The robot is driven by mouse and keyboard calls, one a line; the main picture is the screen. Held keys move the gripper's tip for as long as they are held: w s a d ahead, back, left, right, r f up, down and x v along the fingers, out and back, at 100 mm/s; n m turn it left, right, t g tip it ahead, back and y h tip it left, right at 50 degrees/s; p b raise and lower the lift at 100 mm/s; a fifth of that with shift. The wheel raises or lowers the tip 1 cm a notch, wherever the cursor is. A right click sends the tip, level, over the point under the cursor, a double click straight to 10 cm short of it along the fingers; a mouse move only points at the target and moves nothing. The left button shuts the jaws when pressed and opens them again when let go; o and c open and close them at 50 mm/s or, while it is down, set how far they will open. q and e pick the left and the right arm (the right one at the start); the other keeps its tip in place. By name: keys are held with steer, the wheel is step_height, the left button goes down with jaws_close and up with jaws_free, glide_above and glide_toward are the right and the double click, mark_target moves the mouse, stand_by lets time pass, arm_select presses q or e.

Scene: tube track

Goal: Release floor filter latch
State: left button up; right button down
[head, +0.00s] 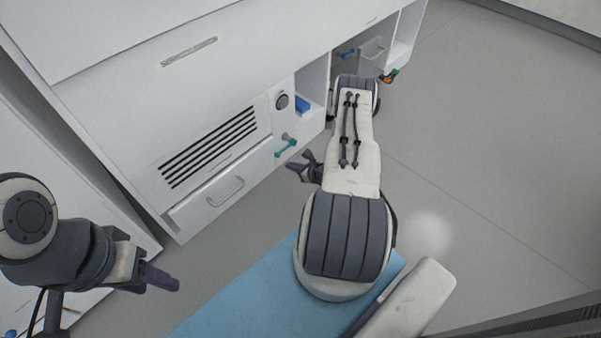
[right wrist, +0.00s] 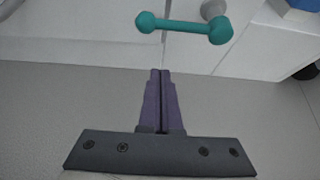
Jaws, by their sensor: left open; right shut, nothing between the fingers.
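The latch is a teal bar (head: 286,147) with rounded ends, on a grey pivot on the low front of the white cabinet. In the right wrist view the teal latch (right wrist: 185,27) lies nearly level just beyond the fingertips, with its pivot at its right end. My right gripper (head: 294,167) is shut and empty, just below and in front of the latch. In the right wrist view the purple fingers (right wrist: 160,75) are together and apart from the latch. My left gripper (head: 160,278) is open and empty at the lower left, far from the latch.
Left of the latch are a drawer with a handle (head: 226,191) and a dark vent grille (head: 208,147). A round dark knob (head: 282,101) sits above it. A blue object (head: 303,103) is in the cubby to the right. A blue mat (head: 250,300) lies below. Grey floor on the right is clear.

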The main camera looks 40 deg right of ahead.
mark_target(285, 149)
steer(key=b+x, duration=0.1)
steer(key=x, duration=0.1)
steer(key=shift+w+f, duration=0.15)
steer(key=shift+f, duration=0.2)
arm_select(q)
steer(key=shift+f+b, duration=0.3)
steer(key=shift+f, duration=1)
arm_select(e)
steer(key=shift+w+r, duration=0.15)
steer(key=shift+r, duration=1.05)
steer(key=shift+w+r, duration=0.15)
steer(key=shift+r, duration=1)
arm_select(q)
steer(key=shift+a, duration=0.1)
